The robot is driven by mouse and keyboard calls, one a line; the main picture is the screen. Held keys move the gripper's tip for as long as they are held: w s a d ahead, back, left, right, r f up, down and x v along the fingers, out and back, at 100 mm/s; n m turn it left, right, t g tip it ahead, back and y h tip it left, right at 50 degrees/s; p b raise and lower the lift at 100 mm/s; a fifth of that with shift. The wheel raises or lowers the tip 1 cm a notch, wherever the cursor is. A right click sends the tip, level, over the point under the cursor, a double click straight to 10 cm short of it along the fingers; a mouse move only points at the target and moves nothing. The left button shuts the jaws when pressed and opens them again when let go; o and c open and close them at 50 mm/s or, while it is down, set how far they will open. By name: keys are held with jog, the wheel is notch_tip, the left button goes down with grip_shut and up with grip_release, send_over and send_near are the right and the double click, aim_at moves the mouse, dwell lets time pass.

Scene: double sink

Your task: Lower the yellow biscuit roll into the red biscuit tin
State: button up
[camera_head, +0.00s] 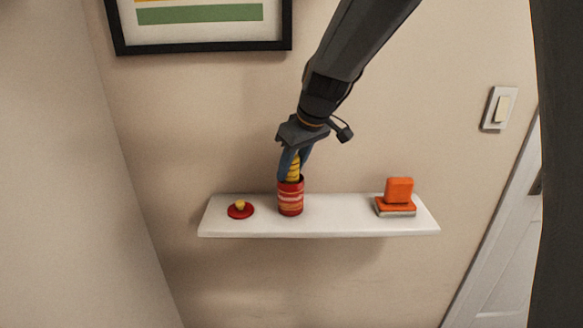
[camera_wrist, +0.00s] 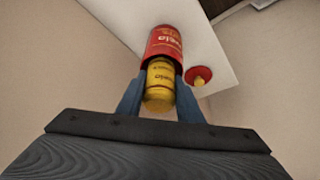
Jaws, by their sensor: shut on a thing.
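The yellow biscuit roll (camera_head: 293,168) is held upright between the blue fingers of my gripper (camera_head: 295,162). The roll's lower end is inside the mouth of the red biscuit tin (camera_head: 290,199), which stands upright on the white shelf; how deep it reaches is hidden by the tin wall. In the wrist view the yellow roll (camera_wrist: 159,84) sits between my gripper's fingers (camera_wrist: 160,95), with the red tin (camera_wrist: 164,42) just beyond it. The fingertips are close to the tin's rim; I cannot tell whether they touch it.
The white shelf (camera_head: 340,215) is narrow. A red lid with a yellow knob (camera_head: 240,209) lies left of the tin. An orange block on a flat orange and grey piece (camera_head: 397,198) is at the right. The shelf between tin and block is clear. A framed picture (camera_head: 200,47) hangs above.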

jog(key=shift+s+d+f+g, duration=0.1)
jog(key=shift+s+f+g, duration=0.1)
jog(key=shift+f, duration=0.3)
jog(key=shift+s+f+g, duration=0.1)
jog(key=shift+s+f, duration=0.1)
jog(key=shift+f, duration=0.25)
jog(key=o, duration=1.1)
jog(key=shift+d+r, duration=0.1)
jog(key=shift+r, duration=0.45)
jog(key=shift+o, duration=0.5)
jog(key=b+v, duration=0.2)
jog(key=v, duration=0.6)
jog(key=shift+w+a+r, duration=0.2)
jog(key=shift+w+r, duration=0.05)
jog(key=shift+w, duration=0.1)
jog(key=s+d+f+m+g+h, duration=0.1)
jog(key=s+d+f+m, duration=0.3)
jog(key=s+d+f, duration=0.3)
jog(key=s+d+f+m+g+h, duration=0.1)
jog(key=s+d+f+m, duration=0.3)
jog(key=s+d+f, duration=0.4)
jog(key=s+f+h, duration=0.1)
jog(key=s+f, duration=0.4)
jog(key=f, duration=0.1)
jog(key=shift+s, duration=0.2)
